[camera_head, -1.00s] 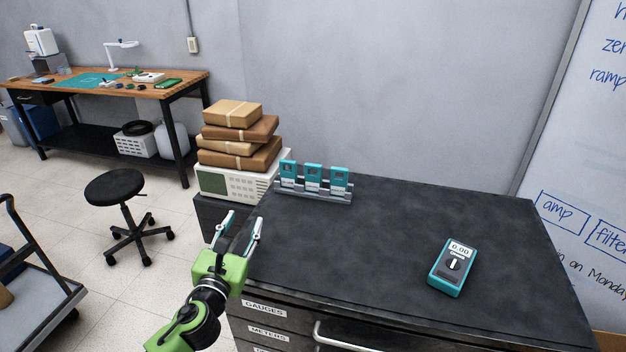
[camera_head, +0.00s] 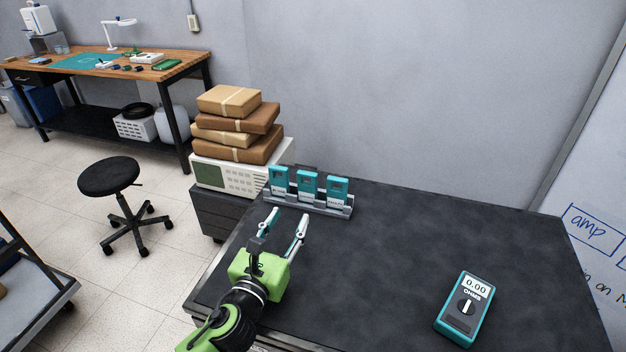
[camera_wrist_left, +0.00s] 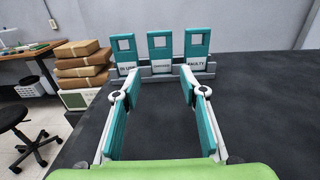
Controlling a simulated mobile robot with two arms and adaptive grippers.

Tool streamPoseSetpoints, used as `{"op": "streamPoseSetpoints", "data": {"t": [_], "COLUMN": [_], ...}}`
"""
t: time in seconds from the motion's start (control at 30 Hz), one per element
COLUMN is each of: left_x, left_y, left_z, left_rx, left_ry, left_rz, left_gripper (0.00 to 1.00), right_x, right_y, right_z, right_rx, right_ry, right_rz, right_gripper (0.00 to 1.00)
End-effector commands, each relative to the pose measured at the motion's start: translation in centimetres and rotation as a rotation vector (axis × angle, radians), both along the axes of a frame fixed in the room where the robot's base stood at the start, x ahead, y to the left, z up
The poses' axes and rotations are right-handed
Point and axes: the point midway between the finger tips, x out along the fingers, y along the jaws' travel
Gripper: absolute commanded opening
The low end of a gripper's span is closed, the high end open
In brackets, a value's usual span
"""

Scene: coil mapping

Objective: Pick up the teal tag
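In the left wrist view, the left tag (camera_wrist_left: 124,45) seems to read "IN USE" and the right tag (camera_wrist_left: 197,42) reads "FAULTY"; the middle label is too small to read. My left gripper (camera_head: 287,215) is open and empty in front of the rack, apart from the tags. My right gripper is not in view.
A teal meter (camera_head: 466,307) lies at the front right of the dark tabletop (camera_head: 400,245). Wrapped parcels (camera_head: 238,125) are stacked on a cream instrument (camera_head: 225,172) left of the rack. A black stool (camera_head: 109,178) stands further left. The tabletop's middle is clear.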

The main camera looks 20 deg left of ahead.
Motion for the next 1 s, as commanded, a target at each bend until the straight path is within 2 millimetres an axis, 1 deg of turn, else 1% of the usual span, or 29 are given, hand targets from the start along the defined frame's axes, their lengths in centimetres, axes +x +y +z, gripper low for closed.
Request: {"op": "streamPoseSetpoints", "data": {"t": [0.07,0.13,0.3,0.4,0.5,0.73,0.9,1.0], "left_x": [0.6,1.8,5.2,6.9,8.0,9.3,11.6,12.8], "left_y": [0.0,-0.1,-0.2,-0.2,-0.3,-0.3,-0.6,-0.6], "left_z": [0.1,0.3,0.3,0.2,0.1,0.1,0.2,0.0], "left_rx": [-0.001,-0.002,0.000,-0.001,-0.001,-0.002,-0.003,-0.001], "left_ry": [-0.001,-0.002,-0.002,-0.001,-0.001,-0.001,0.000,0.000], "left_rz": [0.001,0.002,0.002,0.002,0.001,0.001,0.002,0.002], "left_gripper": [0.39,0.39,0.39,0.39,0.39,0.39,0.39,0.39], "right_x": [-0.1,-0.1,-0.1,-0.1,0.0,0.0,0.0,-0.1], "right_y": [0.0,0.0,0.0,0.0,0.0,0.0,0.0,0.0], "right_z": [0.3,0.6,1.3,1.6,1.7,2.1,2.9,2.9], "right_rx": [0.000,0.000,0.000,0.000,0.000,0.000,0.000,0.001], "right_ry": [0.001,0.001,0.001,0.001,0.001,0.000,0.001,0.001], "right_rz": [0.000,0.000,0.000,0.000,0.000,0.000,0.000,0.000], "right_gripper": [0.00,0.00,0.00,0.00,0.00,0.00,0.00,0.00]}}
